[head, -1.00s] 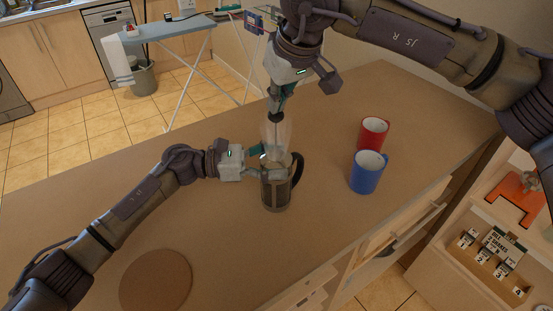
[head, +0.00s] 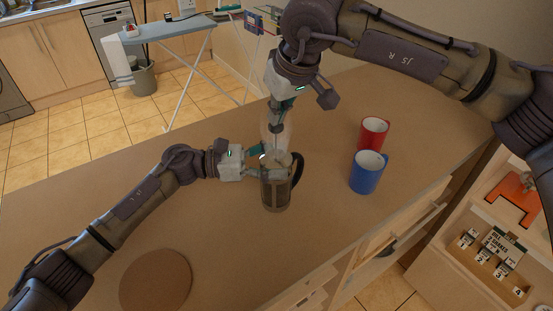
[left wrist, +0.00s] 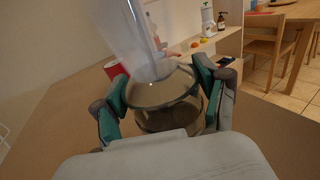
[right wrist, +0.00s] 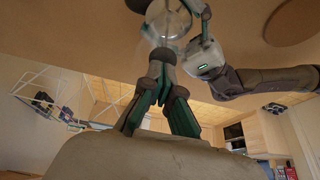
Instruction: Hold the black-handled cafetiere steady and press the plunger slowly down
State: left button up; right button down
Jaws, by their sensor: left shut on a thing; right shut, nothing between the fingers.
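The glass cafetiere (head: 276,194), with its black handle (head: 298,170) to the right, stands upright on the counter. My left gripper (head: 262,172) is shut on its glass body; in the left wrist view its fingers (left wrist: 160,100) flank the glass (left wrist: 165,118) below the lid (left wrist: 160,90). The plunger rod (left wrist: 136,25) rises from the lid. My right gripper (head: 275,122) is shut and empty, pointing down above the cafetiere. In the right wrist view its fingertips (right wrist: 160,65) meet the dark plunger knob (right wrist: 163,54); exact contact is hard to tell.
A blue mug (head: 366,176) and a red mug (head: 373,133) stand right of the cafetiere. A round brown mat (head: 156,281) lies at the front left of the counter (head: 225,245). Pale steam (left wrist: 112,30) blurs the area above the lid.

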aim_at(280, 127)
jog(key=shift+f, duration=2.7)
jog(key=shift+r, duration=0.1)
jog(key=shift+r, duration=3.5)
pick_arm(q)
jog(key=o, duration=1.9)
jog(key=shift+c, duration=0.2)
